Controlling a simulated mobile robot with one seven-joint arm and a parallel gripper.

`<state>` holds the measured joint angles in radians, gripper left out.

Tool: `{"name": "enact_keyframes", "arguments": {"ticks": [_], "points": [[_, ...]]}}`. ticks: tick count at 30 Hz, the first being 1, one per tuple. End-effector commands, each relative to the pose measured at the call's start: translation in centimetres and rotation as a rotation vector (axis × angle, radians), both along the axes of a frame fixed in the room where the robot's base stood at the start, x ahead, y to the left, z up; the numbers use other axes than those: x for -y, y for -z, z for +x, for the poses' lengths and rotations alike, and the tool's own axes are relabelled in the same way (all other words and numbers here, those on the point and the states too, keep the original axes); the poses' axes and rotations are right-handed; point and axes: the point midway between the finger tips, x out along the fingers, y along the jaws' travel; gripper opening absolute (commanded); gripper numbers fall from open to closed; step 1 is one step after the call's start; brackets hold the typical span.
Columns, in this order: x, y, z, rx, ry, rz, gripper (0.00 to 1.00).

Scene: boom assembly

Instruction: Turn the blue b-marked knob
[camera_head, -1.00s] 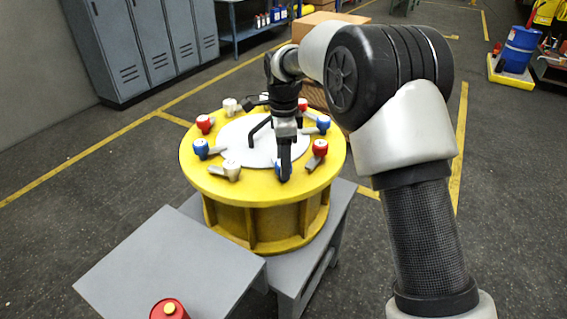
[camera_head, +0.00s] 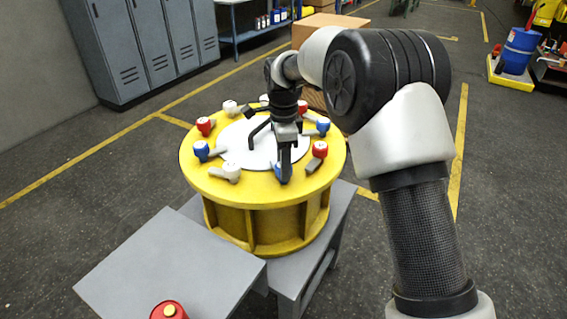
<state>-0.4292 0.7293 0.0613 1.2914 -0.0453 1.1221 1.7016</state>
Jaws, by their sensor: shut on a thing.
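Several blue, red and white knobs with lever handles sit in a ring on a round yellow drum. My gripper (camera_head: 284,178) points down at the drum's near edge and is shut on a blue knob (camera_head: 278,168), which is mostly hidden behind the fingers. Other blue knobs stand at the left (camera_head: 202,150) and at the right (camera_head: 322,125). The letter marks are too small to read, so I cannot tell which knob bears the b.
A white knob (camera_head: 231,171) and a red knob (camera_head: 319,149) flank the gripper. The yellow drum (camera_head: 235,223) stands on a grey stand. Lockers (camera_head: 140,45) stand behind.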

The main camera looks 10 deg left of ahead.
Motion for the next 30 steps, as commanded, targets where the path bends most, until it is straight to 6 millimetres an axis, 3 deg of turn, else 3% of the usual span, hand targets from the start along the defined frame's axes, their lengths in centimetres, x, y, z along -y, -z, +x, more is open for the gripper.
{"name": "enact_keyframes", "arguments": {"ticks": [8, 30], "points": [[0.01, -0.28, -0.03, -0.001, -0.183, 0.000, 0.14], [0.03, -0.22, 0.02, 0.000, -0.883, 0.001, 0.14]]}}
